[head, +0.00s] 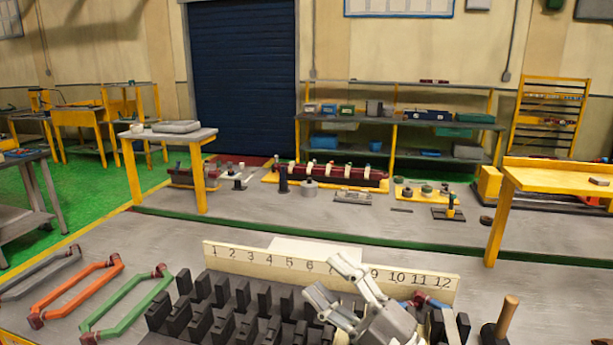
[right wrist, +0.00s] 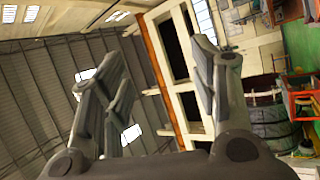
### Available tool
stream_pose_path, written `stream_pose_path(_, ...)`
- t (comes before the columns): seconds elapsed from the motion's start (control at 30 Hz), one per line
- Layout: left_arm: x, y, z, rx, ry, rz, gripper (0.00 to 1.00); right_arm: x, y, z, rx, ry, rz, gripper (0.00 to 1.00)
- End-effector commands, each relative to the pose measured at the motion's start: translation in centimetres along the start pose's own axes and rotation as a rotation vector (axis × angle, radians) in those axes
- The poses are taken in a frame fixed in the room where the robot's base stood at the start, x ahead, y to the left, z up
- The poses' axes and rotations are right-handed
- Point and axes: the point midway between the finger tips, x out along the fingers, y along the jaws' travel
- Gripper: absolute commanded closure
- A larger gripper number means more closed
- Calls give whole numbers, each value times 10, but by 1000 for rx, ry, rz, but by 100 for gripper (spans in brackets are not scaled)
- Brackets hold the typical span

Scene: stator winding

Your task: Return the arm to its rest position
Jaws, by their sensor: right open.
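My right gripper (head: 330,277) is open and empty above the black slotted block (head: 235,310), in front of the numbered board (head: 290,268). It hides part of the board around the number 8. In the right wrist view the two fingers of my right gripper (right wrist: 165,85) stand wide apart with nothing between them. That view points toward the roof and far wall. My left gripper is not in view.
Grey (head: 40,272), orange (head: 80,290) and green (head: 125,308) coils lie left of the block. A blue and red part (head: 432,301) shows partly behind my right gripper. A mallet with a wooden handle (head: 507,315) stands at the right. Benches and shelves stand beyond.

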Motion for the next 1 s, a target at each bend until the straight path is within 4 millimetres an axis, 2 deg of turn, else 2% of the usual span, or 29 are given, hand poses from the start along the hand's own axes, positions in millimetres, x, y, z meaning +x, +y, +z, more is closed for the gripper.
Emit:
stream_pose_path(0.13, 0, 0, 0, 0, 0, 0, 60, -38, 6, 45, 204, -318, 147, 45)
stream_pose_path(0.23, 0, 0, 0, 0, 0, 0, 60, -78, -6, 77, 337, -551, 198, 45)
stream_pose_path(0.33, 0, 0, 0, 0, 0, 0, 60, -127, -31, 100, 469, -788, 209, 45)
stream_pose_path(0.47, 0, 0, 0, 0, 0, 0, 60, -200, -77, 111, 642, -1099, 164, 45)
stream_pose_path(0.6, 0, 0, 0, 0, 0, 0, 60, -276, -130, 92, 816, -1398, 52, 45)
stream_pose_path(0.7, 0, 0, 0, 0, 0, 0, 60, -319, -159, 67, 915, -1557, -43, 45)
stream_pose_path(0.8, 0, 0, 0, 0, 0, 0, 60, -352, -180, 40, 996, -1682, -139, 45)
stream_pose_path(1.0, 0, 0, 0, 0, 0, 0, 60, -404, -207, -20, 1133, -1869, -331, 45)
